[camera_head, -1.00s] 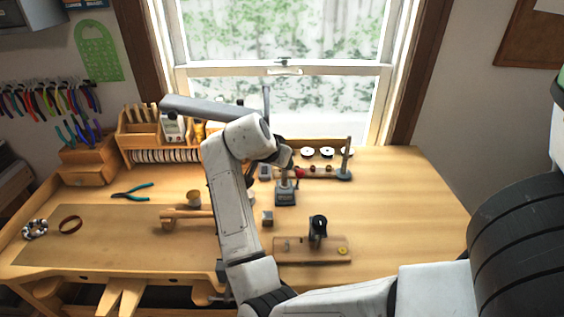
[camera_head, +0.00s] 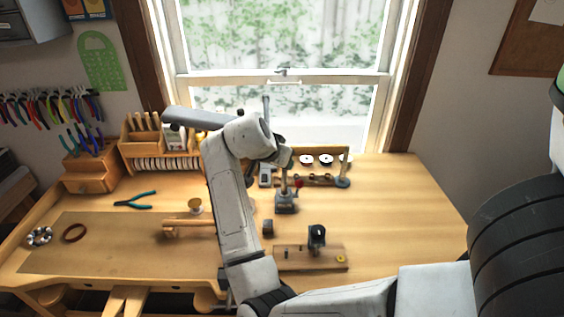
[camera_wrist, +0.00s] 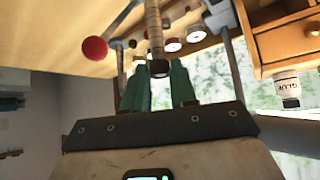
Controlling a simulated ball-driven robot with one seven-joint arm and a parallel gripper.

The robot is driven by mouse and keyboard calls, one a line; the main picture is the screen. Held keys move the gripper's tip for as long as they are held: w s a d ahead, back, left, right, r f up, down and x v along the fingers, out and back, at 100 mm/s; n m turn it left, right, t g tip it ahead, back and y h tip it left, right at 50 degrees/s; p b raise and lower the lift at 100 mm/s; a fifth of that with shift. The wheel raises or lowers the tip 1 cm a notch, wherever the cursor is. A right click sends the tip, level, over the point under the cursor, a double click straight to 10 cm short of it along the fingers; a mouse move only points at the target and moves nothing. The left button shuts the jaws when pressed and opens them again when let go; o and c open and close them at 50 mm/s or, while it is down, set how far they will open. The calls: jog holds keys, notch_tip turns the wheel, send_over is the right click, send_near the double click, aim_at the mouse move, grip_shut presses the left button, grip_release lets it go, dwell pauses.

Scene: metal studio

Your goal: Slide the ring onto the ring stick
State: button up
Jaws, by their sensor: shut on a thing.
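A banded, tapered wooden stick, apparently the ring stick (camera_wrist: 154,30), shows in the wrist view. Its dark near end lies between the green fingertips of my gripper (camera_wrist: 160,72), which is shut on it. The stick points away from the gripper. A brown ring-shaped band (camera_head: 75,233) lies flat on the left of the bench, apart from the gripper. I cannot tell whether it is the task's ring.
A red-knobbed device (camera_head: 286,202) stands near my arm. A wooden board with a black fixture (camera_head: 316,237) lies to its right. Pliers (camera_head: 135,200), a beaded loop (camera_head: 39,236) and a wooden piece (camera_head: 190,224) are left. The bench's right side is clear.

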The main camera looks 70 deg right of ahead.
jog(key=shift+r, duration=0.15)
jog(key=shift+r+p, duration=0.45)
jog(key=shift+r, duration=1.1)
